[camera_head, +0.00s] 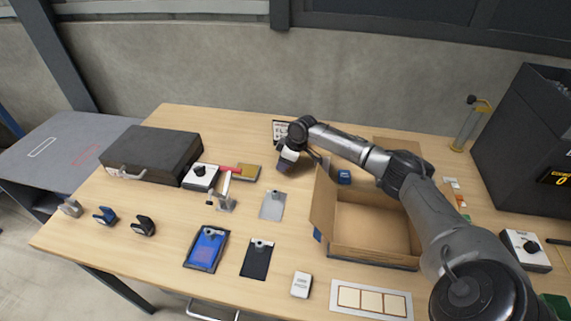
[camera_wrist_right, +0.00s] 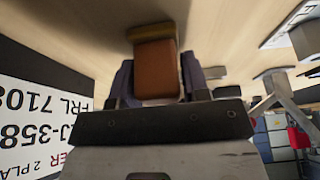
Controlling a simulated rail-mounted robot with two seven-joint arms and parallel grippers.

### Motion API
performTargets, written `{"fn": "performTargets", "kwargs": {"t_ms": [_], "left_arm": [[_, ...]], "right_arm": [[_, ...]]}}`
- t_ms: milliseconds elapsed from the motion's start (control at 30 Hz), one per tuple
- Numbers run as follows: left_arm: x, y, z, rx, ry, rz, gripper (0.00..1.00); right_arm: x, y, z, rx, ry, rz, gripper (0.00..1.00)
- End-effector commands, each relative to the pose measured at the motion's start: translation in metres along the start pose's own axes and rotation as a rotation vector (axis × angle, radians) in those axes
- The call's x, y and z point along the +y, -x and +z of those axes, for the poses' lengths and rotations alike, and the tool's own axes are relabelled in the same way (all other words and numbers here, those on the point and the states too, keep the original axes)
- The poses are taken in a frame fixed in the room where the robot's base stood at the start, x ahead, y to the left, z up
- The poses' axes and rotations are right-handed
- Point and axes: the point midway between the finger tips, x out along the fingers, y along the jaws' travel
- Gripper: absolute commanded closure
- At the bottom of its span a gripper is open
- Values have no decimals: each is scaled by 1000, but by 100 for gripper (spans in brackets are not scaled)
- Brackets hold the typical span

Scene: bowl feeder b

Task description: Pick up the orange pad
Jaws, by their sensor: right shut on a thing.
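The orange pad (camera_wrist_right: 157,70) shows in the right wrist view as a brownish-orange block with a yellowish band at its far end. It sits between the two dark fingers of my right gripper (camera_wrist_right: 157,82), which is shut on it. In the head view my right gripper (camera_head: 287,160) is at the back middle of the wooden table, beside the black-and-white lettered plate (camera_head: 281,130). The pad itself is hidden there by the gripper. How far the pad is above the table is hard to tell. My left gripper is not in view.
An open cardboard box (camera_head: 372,225) stands right of the gripper, under my right arm. A black case (camera_head: 152,152) and a white box with a knob (camera_head: 201,177) are at left. A grey clipboard (camera_head: 272,205) lies in front. A dark machine (camera_head: 530,140) stands at far right.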

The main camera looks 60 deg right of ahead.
Motion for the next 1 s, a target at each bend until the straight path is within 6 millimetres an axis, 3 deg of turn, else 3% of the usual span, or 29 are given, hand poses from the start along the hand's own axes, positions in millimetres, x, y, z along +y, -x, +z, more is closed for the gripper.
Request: {"fn": "performTargets", "kwargs": {"t_ms": [167,533,833,1000], "left_arm": [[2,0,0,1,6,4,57],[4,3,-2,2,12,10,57],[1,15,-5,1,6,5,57],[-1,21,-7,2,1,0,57]], "right_arm": [[0,0,0,0,0,0,87],[0,7,-3,1,0,1,87],[1,42,-18,2,1,1,87],[-4,65,3,-6,3,3,87]]}}
